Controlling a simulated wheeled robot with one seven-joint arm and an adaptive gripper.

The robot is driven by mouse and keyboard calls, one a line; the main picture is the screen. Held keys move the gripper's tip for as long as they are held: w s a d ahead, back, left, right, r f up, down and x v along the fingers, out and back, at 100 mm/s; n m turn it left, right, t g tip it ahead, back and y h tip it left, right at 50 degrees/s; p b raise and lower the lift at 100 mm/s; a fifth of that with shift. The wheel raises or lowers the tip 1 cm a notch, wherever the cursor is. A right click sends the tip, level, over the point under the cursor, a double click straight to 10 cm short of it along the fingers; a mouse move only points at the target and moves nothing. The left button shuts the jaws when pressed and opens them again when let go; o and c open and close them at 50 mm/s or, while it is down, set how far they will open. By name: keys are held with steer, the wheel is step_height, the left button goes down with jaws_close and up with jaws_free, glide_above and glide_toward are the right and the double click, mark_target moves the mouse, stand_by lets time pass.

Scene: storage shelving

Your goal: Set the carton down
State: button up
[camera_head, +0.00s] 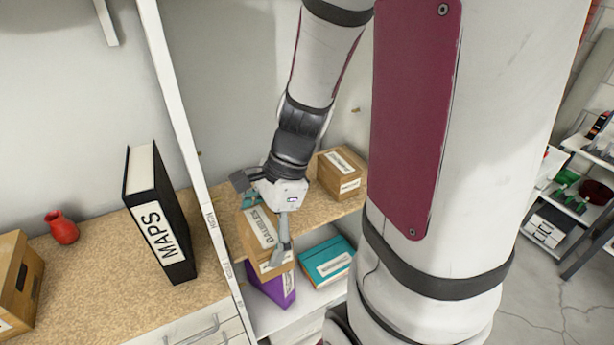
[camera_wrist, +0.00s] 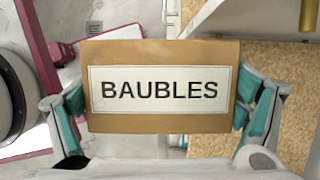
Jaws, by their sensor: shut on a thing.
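A brown carton labelled BAUBLES (camera_wrist: 162,120) fills the middle of the wrist view, its label facing the camera. The same carton (camera_head: 258,229) shows in the head view at the front of the cork-topped shelf (camera_head: 318,212), beside the white upright post. My gripper (camera_head: 264,228) is shut on the carton, with one finger on each of two opposite sides. In the wrist view both teal-padded fingers of my gripper (camera_wrist: 162,100) press its left and right ends. The carton's underside is hidden, so I cannot tell whether it touches anything.
Another brown carton (camera_head: 341,173) stands at the back of the cork shelf. Below are a purple box (camera_head: 268,292) and a teal box (camera_head: 327,260). Left of the white post (camera_head: 190,140) stand a black MAPS binder (camera_head: 160,220), a red vase (camera_head: 62,228) and a wooden box (camera_head: 18,285).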

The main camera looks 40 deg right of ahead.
steer(key=shift+w+d+f+p, duration=0.35)
steer(key=shift+w+d+f, duration=0.5)
steer(key=shift+w+d, duration=1.15)
steer(key=shift+w+d+f+p, duration=0.4)
steer(key=shift+w+d+f, duration=0.4)
steer(key=shift+w+d, duration=1.2)
steer(key=shift+w+d+f+p, duration=0.35)
steer(key=shift+w+d+f, duration=0.5)
steer(key=shift+w+d, duration=1.1)
steer(key=shift+s+d+f, duration=0.1)
steer(key=shift+s+d, duration=0.1)
steer(key=o, duration=1.2)
steer(key=b+v, duration=0.2)
steer(key=v, duration=1)
steer(key=shift+s, duration=0.1)
